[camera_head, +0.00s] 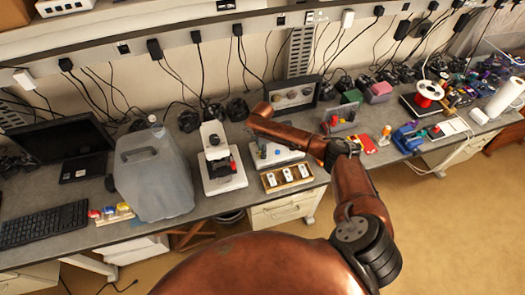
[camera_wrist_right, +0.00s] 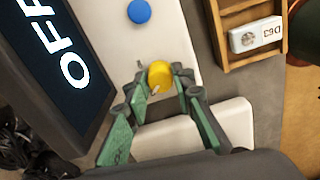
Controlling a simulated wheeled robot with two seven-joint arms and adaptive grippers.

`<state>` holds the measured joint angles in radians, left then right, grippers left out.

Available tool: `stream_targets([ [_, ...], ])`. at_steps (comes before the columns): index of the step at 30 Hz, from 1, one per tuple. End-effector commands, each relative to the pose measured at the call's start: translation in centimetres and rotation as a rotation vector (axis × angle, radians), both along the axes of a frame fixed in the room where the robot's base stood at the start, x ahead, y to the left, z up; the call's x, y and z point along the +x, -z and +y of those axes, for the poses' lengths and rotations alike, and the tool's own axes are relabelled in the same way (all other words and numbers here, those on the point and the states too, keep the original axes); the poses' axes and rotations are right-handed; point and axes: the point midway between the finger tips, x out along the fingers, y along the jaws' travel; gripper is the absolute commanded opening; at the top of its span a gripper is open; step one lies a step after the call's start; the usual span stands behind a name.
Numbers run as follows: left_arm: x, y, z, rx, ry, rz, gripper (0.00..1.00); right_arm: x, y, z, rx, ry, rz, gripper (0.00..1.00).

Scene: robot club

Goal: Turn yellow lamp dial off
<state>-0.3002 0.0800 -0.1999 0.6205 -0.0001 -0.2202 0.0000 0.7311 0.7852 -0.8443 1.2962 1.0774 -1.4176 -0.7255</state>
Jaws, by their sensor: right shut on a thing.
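The yellow dial (camera_wrist_right: 159,73) sits on a white panel (camera_wrist_right: 165,35) in the wrist view, with a small light pointer mark on its near side. My right gripper (camera_wrist_right: 161,80) has its green fingers on either side of the dial and is shut on it. A blue dial (camera_wrist_right: 139,11) sits farther along the same panel. A dark display (camera_wrist_right: 50,70) beside the panel reads OFF. In the head view the white panel (camera_head: 290,155) lies under my copper right arm, which hides the yellow dial. My left gripper is out of view.
A wooden tray (camera_head: 268,187) with white modules lies just in front of the panel. A white device (camera_head: 222,180) stands to the left, with a large translucent jug (camera_head: 153,178) beyond it. A black panel with round lamps (camera_head: 291,96) stands behind. Red and blue items crowd the right.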

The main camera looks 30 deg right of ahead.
Motion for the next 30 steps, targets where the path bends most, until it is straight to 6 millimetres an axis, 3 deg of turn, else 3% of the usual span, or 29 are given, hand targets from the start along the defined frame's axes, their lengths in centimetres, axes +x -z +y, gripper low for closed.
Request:
stream_targets([
  [9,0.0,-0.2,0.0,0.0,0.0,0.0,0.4,0.09,-0.08,0.0,0.0,-0.097,-0.002,0.0],
  [23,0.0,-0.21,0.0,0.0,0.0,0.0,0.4,0.09,-0.07,0.02,0.0,-0.111,-0.002,0.0],
  [24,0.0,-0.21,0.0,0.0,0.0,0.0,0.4,0.09,-0.08,0.02,0.0,-0.111,-0.002,0.24],
  [30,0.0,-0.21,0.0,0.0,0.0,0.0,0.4,0.06,-0.05,0.01,0.0,-0.11,-0.002,0.37],
])
